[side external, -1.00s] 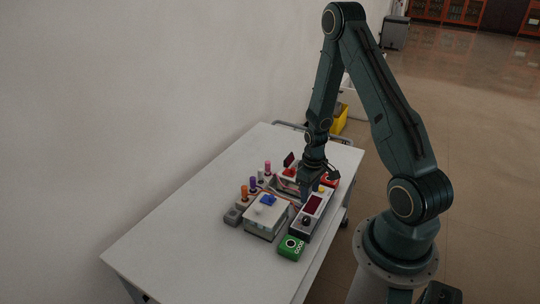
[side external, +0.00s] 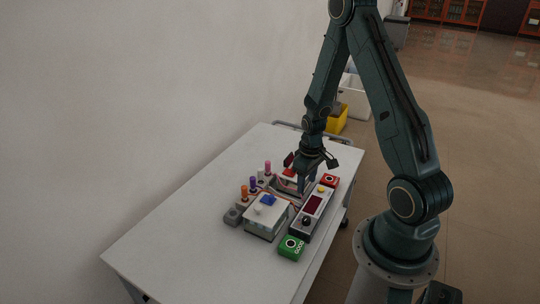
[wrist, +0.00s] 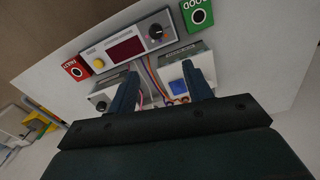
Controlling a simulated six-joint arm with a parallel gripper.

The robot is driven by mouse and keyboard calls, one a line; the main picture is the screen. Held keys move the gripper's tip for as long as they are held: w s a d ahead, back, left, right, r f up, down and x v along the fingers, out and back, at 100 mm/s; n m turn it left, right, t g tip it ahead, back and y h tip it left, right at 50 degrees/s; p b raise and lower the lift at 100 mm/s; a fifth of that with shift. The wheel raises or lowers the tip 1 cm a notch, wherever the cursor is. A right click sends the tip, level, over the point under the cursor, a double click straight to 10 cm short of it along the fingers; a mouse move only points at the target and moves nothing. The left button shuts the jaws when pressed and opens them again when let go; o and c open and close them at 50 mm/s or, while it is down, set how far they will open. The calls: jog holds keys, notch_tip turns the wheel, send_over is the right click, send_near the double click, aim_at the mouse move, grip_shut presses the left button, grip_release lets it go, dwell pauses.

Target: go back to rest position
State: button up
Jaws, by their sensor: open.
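My gripper (side external: 306,187) is above the equipment on the white table, near the red device at the back of the group. In the wrist view my gripper (wrist: 168,92) has its two fingers spread apart, with wires and devices showing between and below them. Nothing is seen held between the fingers. A grey unit with a dark red display (side external: 313,204) and a black knob stands just right of my gripper. It also shows in the wrist view (wrist: 126,48).
A green block (side external: 291,247) and a red block (side external: 329,180) stand at either end of the display unit. A box with a blue switch (side external: 266,222) and several coloured posts (side external: 253,185) stand left. The table's (side external: 190,220) left part is clear. A wall bounds the left.

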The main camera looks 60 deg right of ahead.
jog(key=w+a+r+t, duration=0.1)
jog(key=a+r, duration=0.3)
jog(key=r, duration=0.3)
jog(key=a+r+n+t, duration=0.1)
jog(key=a+r, duration=0.2)
jog(key=r, duration=0.4)
jog(key=w+a+r, duration=0.1)
jog(key=a+r, duration=0.3)
jog(key=r, duration=0.3)
jog(key=s+a+r+n+t, duration=0.1)
jog(key=s+a+r+t, duration=0.2)
jog(key=s+a+r, duration=0.6)
jog(key=shift+s+a+r, duration=0.25)
jog(key=shift+s+r, duration=0.55)
jog(key=shift+s, duration=0.8)
